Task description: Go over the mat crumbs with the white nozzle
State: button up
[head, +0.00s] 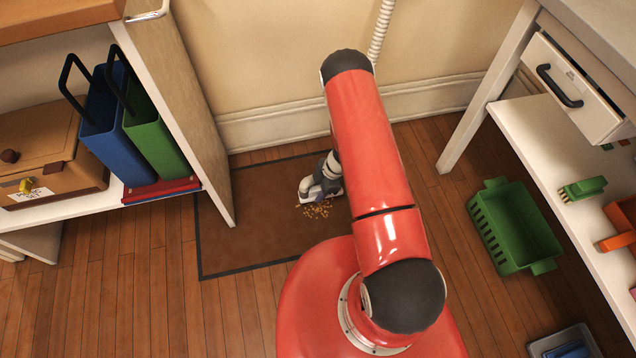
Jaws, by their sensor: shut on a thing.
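The brown mat (245,215) with a dark border lies on the floor against the back wall. A small patch of tan crumbs (317,211) is on the mat, left of my red arm. My gripper (318,188) is low over the mat, just behind the crumbs, and is shut on the white nozzle (305,187). Only a small pale part of the nozzle shows at the gripper. My arm hides the right part of the mat, and I cannot tell whether the nozzle touches it.
A shelf unit with blue (103,125) and green (155,140) holders and a brown case (55,150) stands left. A white ribbed hose (380,30) rises behind my arm. A green basket (512,228) sits on the floor right, beside a white desk (545,130).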

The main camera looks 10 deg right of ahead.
notch_tip(320, 180, down, 6)
jog(key=b, duration=0.4)
jog(key=shift+a+r, duration=0.1)
jog(key=shift+r, duration=0.15)
jog(key=shift+a+r+p, duration=0.35)
jog(key=shift+a, duration=1)
jog(key=o, duration=0.6)
jog(key=c, duration=0.6)
jog(key=shift+f+b, duration=0.6)
jog(key=shift+f, duration=0.2)
jog(key=shift+d, duration=0.1)
